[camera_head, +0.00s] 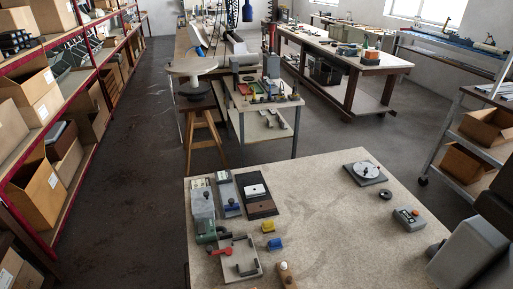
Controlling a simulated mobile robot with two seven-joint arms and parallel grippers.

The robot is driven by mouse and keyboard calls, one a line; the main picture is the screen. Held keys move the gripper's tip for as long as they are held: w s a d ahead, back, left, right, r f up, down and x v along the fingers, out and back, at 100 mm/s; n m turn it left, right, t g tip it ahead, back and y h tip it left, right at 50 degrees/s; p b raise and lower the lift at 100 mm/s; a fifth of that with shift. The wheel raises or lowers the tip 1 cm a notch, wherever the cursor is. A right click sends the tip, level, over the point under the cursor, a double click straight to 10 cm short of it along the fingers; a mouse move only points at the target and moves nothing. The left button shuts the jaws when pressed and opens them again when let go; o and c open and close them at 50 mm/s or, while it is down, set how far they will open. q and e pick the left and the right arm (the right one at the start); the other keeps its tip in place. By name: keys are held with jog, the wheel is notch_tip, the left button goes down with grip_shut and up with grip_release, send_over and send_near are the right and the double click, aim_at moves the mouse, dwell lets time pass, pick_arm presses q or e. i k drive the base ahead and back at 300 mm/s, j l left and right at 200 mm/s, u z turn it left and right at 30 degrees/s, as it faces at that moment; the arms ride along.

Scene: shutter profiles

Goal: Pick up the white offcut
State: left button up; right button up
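A small white block (255,190), which looks like the white offcut, lies on a dark rectangular board (265,211) on the near table, left of its middle. A brown strip lies just below it on the same board. The white block is uncovered, with nothing touching it from above. Neither gripper's fingers show. A grey and black part at the lower right edge looks like my own right arm, well away from the white block.
The table's middle is mostly clear.

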aim_at(258, 190)
jog(key=k, duration=0.35)
jog(key=u, duration=0.55)
jog(key=i+l+u, duration=0.15)
jog(key=u, duration=1.8)
jog(key=i+l+u, duration=0.15)
jog(key=l+u, duration=0.15)
jog(key=l, duration=0.4)
jog(key=l+u, duration=0.35)
jog(key=l, duration=0.35)
jog(key=k+l+z, duration=0.1)
jog(key=l+z, duration=0.35)
jog(key=l, duration=0.95)
jog(key=i+l+z, duration=0.1)
jog(key=l+z, duration=0.3)
jog(key=l, duration=1)
jog(key=l+u, duration=0.25)
jog(key=l, duration=0.4)
jog(key=l+u, duration=0.25)
jog(key=l, duration=0.35)
jog(key=k+l+u, duration=0.15)
jog(key=l+u, duration=0.15)
jog(key=l, duration=0.35)
jog(key=l+u, duration=0.1)
jog(key=u, duration=0.35)
jog(key=l+u, duration=0.1)
jog(key=u, duration=0.8)
jog(key=k+l+u, duration=0.1)
jog(key=u, duration=0.35)
